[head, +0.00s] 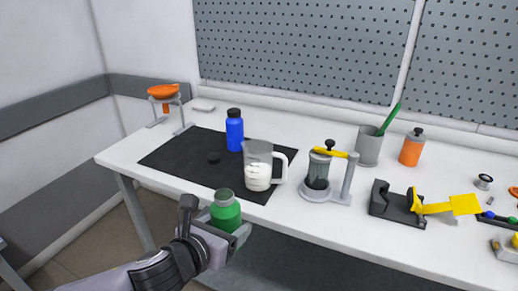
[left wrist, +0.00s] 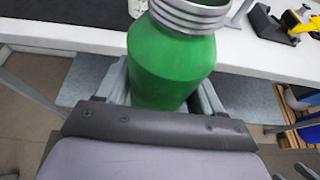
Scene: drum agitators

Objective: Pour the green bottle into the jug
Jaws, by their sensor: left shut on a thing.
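The green bottle (head: 225,210) is upright in my left gripper (head: 226,222), in front of the table's front edge. In the left wrist view the green bottle (left wrist: 170,65) stands between the two fingers, and its silver threaded neck shows at the top without a cap. The jug (head: 258,166), grey and see-through with a white handle and white marks or contents in its lower part, stands on the right part of the black mat. It is behind and right of the bottle, apart from it. My right gripper is not in view.
A French-press-like device (head: 318,172) stands right of the jug. Farther right are a grey cup (head: 369,147), an orange bottle (head: 411,148) and a black-and-yellow device (head: 400,202).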

